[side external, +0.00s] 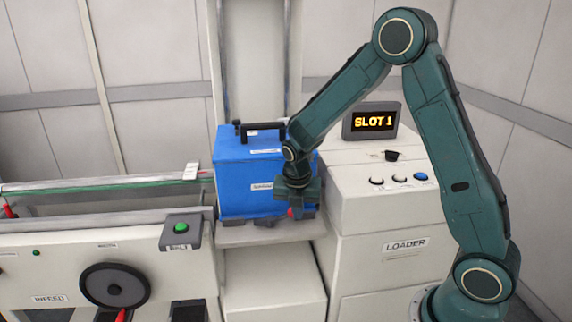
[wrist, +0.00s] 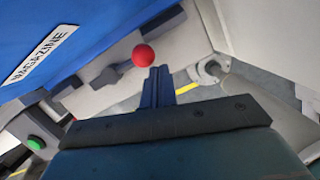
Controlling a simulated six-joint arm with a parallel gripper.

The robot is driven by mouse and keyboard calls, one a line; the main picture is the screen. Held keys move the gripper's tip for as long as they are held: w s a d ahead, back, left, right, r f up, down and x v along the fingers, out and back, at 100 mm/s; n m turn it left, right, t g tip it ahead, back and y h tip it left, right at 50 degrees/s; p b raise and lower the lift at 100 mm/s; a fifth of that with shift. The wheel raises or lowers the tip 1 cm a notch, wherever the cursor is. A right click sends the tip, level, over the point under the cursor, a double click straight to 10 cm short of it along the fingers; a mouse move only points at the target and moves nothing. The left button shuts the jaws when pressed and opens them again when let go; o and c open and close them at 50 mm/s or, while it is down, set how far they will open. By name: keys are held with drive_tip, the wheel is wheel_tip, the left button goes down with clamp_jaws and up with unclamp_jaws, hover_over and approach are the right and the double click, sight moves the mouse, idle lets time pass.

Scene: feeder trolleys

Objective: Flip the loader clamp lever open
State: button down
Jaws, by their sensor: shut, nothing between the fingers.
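The loader clamp lever shows in the wrist view as a dark arm (wrist: 107,78) ending in a red ball knob (wrist: 144,55). In the side view the red knob (side external: 291,213) shows below my wrist, at the foot of the blue magazine (side external: 240,190). The magazine fills the upper left of the wrist view (wrist: 100,25). My gripper (wrist: 158,70) is shut and empty, its fingertips just below the knob in the picture. I cannot tell whether they touch it. In the side view the gripper (side external: 297,207) is in front of the magazine's lower right corner, and it partly hides the lever.
The loader cabinet (side external: 385,205) with its buttons and "SLOT 1" display (side external: 374,121) stands right of the magazine. The infeed conveyor (side external: 100,220), with a handwheel (side external: 115,286) and a green belt button (side external: 181,228), is at left. The magazine rests on a pale shelf (side external: 250,234).

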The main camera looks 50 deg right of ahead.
drive_tip(key=shift+d, duration=0.1)
drive_tip(key=shift+s+a+r, duration=0.15)
drive_tip(key=shift+s+a, duration=0.1)
drive_tip(key=shift+s, duration=0.1)
drive_tip(key=s+a+r, duration=0.3)
drive_tip(key=s+r, duration=0.1)
drive_tip(key=r, duration=0.6)
drive_tip(key=shift+s, duration=0.25)
drive_tip(key=shift+a+r, duration=0.1)
drive_tip(key=shift+r, duration=0.05)
